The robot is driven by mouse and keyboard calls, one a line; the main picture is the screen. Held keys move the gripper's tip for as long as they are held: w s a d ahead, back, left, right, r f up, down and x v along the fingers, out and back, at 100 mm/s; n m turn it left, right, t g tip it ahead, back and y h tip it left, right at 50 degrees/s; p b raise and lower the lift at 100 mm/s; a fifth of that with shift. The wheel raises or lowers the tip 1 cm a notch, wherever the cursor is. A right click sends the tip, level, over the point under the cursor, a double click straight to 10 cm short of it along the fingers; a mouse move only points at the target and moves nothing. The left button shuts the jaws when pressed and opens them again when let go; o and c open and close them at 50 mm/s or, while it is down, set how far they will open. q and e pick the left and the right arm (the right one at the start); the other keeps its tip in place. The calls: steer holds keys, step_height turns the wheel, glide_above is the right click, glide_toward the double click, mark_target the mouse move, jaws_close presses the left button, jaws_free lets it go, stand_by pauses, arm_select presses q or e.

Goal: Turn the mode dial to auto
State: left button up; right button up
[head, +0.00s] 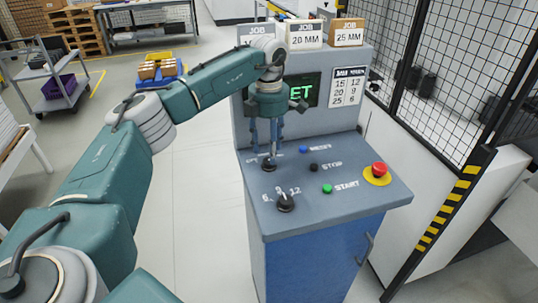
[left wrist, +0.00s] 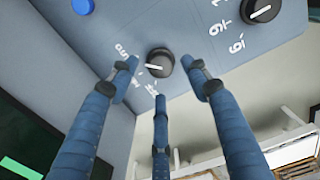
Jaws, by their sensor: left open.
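The mode dial (head: 268,163) is a black knob with a pale pointer line at the left of the grey console's sloping top. It also shows in the left wrist view (left wrist: 160,62), with white lettering beside it that is too small and tilted to read surely. My left gripper (head: 268,146) points down just above this dial. In the left wrist view its blue fingers (left wrist: 161,80) are spread apart around the dial, with nothing between them. I cannot tell whether any fingertip touches the knob. My right gripper is not in view.
A second black dial (head: 286,203) with numbers sits nearer the front. A blue button (head: 304,149), black stop button (head: 314,167), green start button (head: 327,188) and red emergency button (head: 379,169) lie to the right. The upright screen panel (head: 338,95) stands behind.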

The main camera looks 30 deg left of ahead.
arm_select(q)
step_height(320, 180, up, 9)
steer(key=shift+f, duration=0.2)
stand_by(0.6)
